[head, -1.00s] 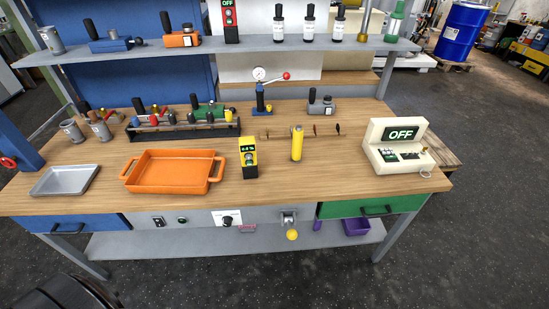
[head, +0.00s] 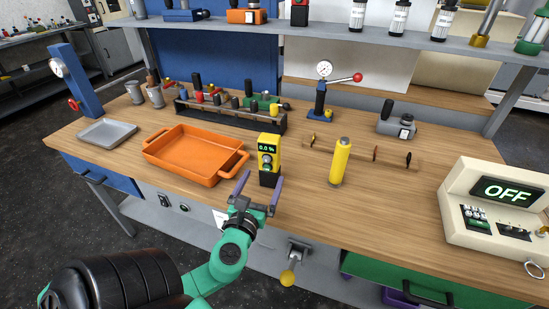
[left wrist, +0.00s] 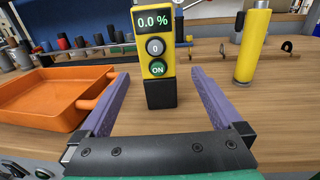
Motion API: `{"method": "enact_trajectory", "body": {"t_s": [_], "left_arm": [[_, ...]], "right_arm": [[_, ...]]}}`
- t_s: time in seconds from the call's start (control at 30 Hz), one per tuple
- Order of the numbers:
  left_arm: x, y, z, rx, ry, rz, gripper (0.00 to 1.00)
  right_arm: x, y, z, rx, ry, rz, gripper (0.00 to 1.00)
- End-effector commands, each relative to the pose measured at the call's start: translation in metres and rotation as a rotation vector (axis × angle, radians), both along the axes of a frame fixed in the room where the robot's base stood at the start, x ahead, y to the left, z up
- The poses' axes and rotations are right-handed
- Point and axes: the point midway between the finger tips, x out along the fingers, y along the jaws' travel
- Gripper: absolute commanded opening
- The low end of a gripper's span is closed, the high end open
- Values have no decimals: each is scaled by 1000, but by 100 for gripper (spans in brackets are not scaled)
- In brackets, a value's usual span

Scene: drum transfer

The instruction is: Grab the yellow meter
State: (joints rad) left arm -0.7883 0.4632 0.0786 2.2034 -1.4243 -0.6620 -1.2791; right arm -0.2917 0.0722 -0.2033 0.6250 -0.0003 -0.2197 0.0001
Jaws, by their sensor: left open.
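The yellow meter (head: 269,153) stands upright on the workbench, with a black lower part and a display reading 0.0 %. In the left wrist view the meter (left wrist: 155,45) shows its display, a grey 0 button and a green ON button. My left gripper (head: 258,187) is open and just in front of the meter. In the left wrist view its two purple fingers (left wrist: 160,95) point toward the meter, which appears between them, a little beyond the tips. The fingers do not appear to touch it. My right gripper is not in view.
An orange tray (head: 185,176) lies left of the meter. A yellow cylinder (head: 340,163) stands to its right, before a wooden rack (head: 390,159). A cream console reading OFF (head: 477,230) is at the right. Bare wood lies between cylinder and console.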

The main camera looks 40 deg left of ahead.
Motion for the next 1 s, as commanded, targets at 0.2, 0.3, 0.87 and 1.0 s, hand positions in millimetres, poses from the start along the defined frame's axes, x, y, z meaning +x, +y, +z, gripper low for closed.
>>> {"method": "enact_trajectory", "body": {"t_s": [0.2,0.3,0.87,1.0], "left_arm": [[52,24,4,-1,-4,1,100],[68,31,2,-3,-1,0,100],[118,58,-1,-5,2,0,100],[118,58,-1,-5,2,0,54]], "right_arm": [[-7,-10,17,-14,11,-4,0],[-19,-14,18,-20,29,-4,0],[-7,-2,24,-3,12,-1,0],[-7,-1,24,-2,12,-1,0]]}}
